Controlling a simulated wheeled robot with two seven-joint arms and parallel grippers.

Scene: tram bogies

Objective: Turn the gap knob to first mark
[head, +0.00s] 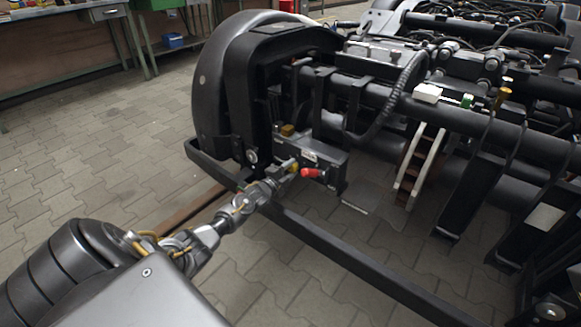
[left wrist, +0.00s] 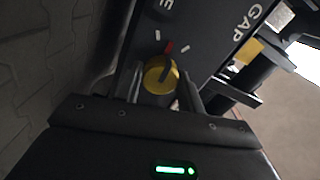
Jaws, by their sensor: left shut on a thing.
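The gap knob (left wrist: 158,76) is a yellow round knob with a dark pointer bar, on a dark panel (left wrist: 208,28) lettered "GAP" in the left wrist view. A red mark (left wrist: 168,47) shows just above the knob, between two short white marks (left wrist: 157,35) and (left wrist: 185,48). The bar points up, roughly towards the red mark. My left gripper (left wrist: 163,92) has a finger on each side of the knob and is shut on it. In the head view my left gripper (head: 284,170) reaches the dark box (head: 325,160) on the bogie. My right gripper is not in view.
A red-tipped part (head: 311,173) sticks out of the box close to my left gripper. A black frame rail (head: 350,262) runs in front of the bogie. A thick ribbed hose (head: 402,88) hangs to the right. The paved floor (head: 100,150) at left is clear.

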